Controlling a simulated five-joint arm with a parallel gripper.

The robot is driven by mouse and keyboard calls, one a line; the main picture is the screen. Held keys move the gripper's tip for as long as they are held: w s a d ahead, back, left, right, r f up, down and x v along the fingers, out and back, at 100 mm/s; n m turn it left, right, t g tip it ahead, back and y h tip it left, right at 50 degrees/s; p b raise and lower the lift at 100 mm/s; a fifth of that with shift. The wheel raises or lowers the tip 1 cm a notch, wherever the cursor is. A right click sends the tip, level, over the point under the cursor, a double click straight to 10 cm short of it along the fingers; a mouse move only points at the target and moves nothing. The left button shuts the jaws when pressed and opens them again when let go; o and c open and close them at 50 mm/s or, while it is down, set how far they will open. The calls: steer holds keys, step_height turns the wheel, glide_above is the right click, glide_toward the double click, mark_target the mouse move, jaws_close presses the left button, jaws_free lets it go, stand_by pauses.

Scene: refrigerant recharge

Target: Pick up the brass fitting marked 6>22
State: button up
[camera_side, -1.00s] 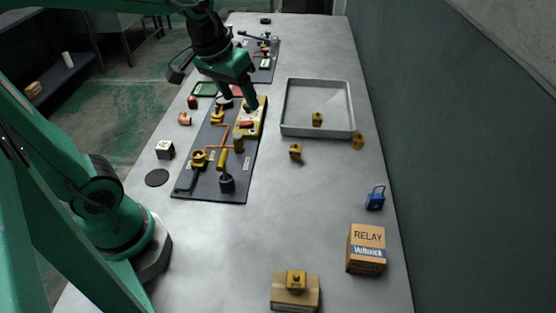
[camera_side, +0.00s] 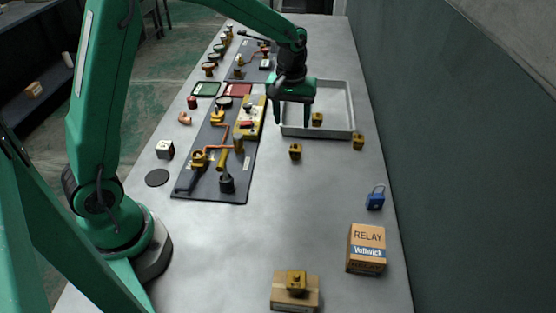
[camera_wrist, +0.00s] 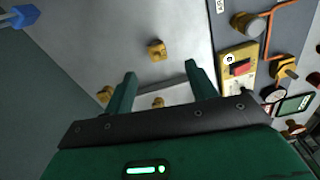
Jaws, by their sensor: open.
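Several brass fittings are in view, and I cannot read their markings. In the side view one fitting (camera_side: 317,120) is in the grey tray, one (camera_side: 295,151) is on the table just in front of it, one (camera_side: 358,142) is by its right front corner, and one (camera_side: 296,281) sits on a cardboard box. My gripper (camera_side: 292,121) is open and empty, pointing down above the tray's left front part. In the wrist view, my gripper (camera_wrist: 160,73) has one fitting (camera_wrist: 157,50) beyond its fingertips, another (camera_wrist: 157,102) between its fingers, and a third (camera_wrist: 105,94) left of them.
The grey tray (camera_side: 318,136) has raised walls. A dark board (camera_side: 212,190) with copper pipes and a yellow gauge block lies to the left. A blue padlock (camera_side: 375,200), a relay box (camera_side: 366,248) and a cardboard box (camera_side: 285,297) stand nearer. The middle front table is clear.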

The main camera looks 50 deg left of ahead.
mark_target(296, 146)
steer(key=shift+n+g, duration=0.3)
steer(key=shift+n, duration=0.1)
steer(key=f, duration=0.1)
steer(key=w+f, duration=0.2)
steer(key=shift+f, duration=0.35)
steer(key=shift+s+f, duration=0.1)
steer(key=shift+f, duration=3.8)
steer(key=c, duration=1.1)
steer(key=shift+r, duration=0.2)
steer(key=shift+r, duration=0.55)
steer(key=r, duration=0.3)
steer(key=shift+s+d+r, duration=0.1)
steer(key=shift+s+d, duration=0.05)
steer(key=shift+d, duration=0.2)
steer(key=s+d+r, duration=0.2)
steer(key=d, duration=0.1)
steer(key=s+d+r, duration=0.1)
steer(key=d+r, duration=0.1)
steer(key=d, duration=0.1)
steer(key=s+d+r, duration=0.2)
steer(key=d, duration=0.1)
steer(key=shift+s+d+r, duration=0.15)
steer(key=shift+s+r, duration=0.05)
steer(key=shift+s, duration=0.1)
